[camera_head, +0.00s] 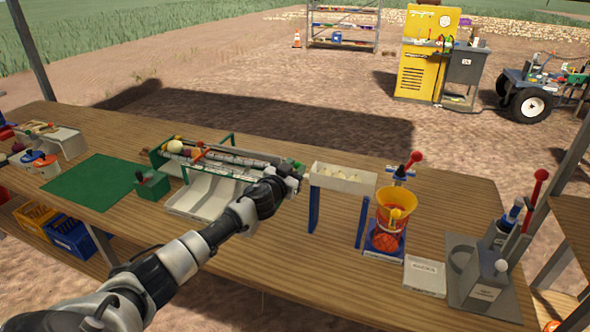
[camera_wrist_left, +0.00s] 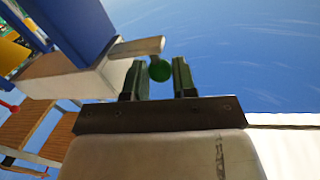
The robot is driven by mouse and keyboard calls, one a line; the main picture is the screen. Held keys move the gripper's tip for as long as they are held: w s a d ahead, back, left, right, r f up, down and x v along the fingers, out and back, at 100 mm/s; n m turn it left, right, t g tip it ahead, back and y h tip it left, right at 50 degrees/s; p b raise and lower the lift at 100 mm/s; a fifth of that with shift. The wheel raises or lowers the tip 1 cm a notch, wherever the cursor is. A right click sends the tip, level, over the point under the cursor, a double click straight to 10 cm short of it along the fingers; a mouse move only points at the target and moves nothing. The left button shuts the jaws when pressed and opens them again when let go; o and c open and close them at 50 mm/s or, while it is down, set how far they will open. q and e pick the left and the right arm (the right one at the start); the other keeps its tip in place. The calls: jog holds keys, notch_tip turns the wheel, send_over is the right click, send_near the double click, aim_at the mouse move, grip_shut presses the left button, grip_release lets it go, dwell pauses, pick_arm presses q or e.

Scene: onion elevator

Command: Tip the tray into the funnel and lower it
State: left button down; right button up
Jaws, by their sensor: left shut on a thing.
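A cream tray (camera_head: 343,187) with several pale round pieces in it sits level between blue posts (camera_head: 313,209). Right of it, a yellow-orange funnel (camera_head: 396,213) stands over a blue base with an orange net below. My left gripper (camera_head: 291,181) is at the tray's left end; its fingers are hard to make out there. In the left wrist view the gripper (camera_wrist_left: 160,80) is shut on a green knob (camera_wrist_left: 160,70) beside a cream bar. The cream body (camera_wrist_left: 75,77) and a blue post (camera_wrist_left: 75,25) show close by. My right gripper is not in view.
A glass-sided conveyor trough (camera_head: 215,165) with a pale chute stands left of the gripper. A red-knobbed lever (camera_head: 412,163) rises behind the funnel. A white box (camera_head: 424,276) and a grey machine (camera_head: 487,285) stand to the right.

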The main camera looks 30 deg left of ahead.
pick_arm(q)
jog(key=shift+r, duration=0.15)
notch_tip(320, 180, up, 10)
jog(key=m+g+p, duration=0.1)
jog(key=m+p, duration=0.5)
jog(key=p, duration=0.9)
send_over(313, 169)
jog(key=shift+s+y, duration=0.15)
jog(key=shift+y, duration=0.15)
jog(key=c, duration=1.2)
grip_release()
jog(key=shift+s, duration=0.1)
